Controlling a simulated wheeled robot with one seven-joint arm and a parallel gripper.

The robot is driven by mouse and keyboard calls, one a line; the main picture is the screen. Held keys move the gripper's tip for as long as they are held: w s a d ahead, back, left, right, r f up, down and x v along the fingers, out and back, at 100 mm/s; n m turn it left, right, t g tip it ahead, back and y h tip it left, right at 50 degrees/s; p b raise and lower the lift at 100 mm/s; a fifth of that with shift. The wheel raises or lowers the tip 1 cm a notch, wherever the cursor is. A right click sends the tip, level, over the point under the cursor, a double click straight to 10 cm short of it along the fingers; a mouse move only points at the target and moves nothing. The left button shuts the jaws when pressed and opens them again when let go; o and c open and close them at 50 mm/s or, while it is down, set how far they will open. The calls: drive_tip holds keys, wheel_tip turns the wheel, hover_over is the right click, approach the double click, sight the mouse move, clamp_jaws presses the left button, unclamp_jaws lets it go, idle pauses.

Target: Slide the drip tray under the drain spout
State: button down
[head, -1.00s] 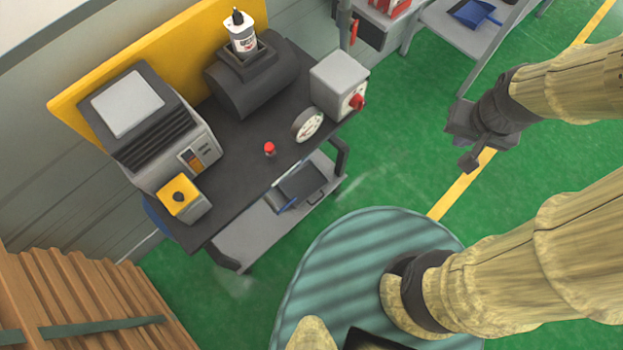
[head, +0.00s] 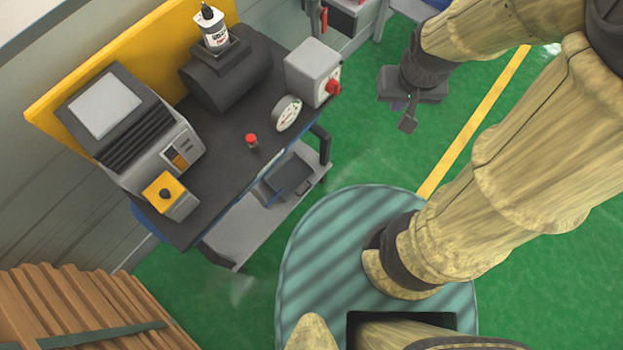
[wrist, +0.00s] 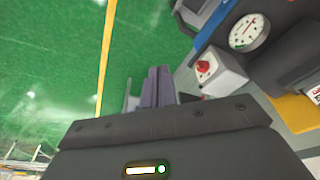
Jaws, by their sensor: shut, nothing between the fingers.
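A dark, shallow tray (head: 289,176), which looks like the drip tray, lies on the grey lower shelf of the workbench, partly hidden under the black top. I cannot pick out a drain spout in either view. My gripper (head: 407,122) hangs over the green floor to the right of the bench, well apart from the tray. Its fingers show side by side in the wrist view (wrist: 157,88), shut and empty. The tray cannot be made out in the wrist view.
The bench top (head: 220,150) carries a black cylinder (head: 225,78) with a bottle, a grey box with a red knob (head: 314,72), a gauge (head: 288,113) and a printer-like machine (head: 125,120). Wooden slats (head: 75,310) stand at lower left. Green floor between bench and gripper is clear.

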drive_tip(key=w+a+f+m+b, duration=0.1)
drive_tip(key=w+a+f+b, duration=0.2)
drive_tip(key=f+b, duration=0.9)
drive_tip(key=w+a+f+m+g+b, duration=0.1)
drive_tip(key=w+a+f+b, duration=0.15)
drive_tip(key=f+b, duration=0.85)
drive_tip(key=w+a+f+m+b, duration=0.15)
drive_tip(key=w+f+b, duration=0.25)
drive_tip(key=f+b, duration=0.8)
drive_tip(key=m+g+b, duration=0.2)
drive_tip(key=m+b, duration=0.1)
drive_tip(key=b, duration=2.2)
hover_over(312, 183)
wheel_tip(312, 183, down, 40)
drive_tip(key=shift+d, duration=0.1)
wheel_tip(312, 183, down, 10)
drive_tip(key=b, duration=0.6)
drive_tip(key=shift+s+r, duration=0.1)
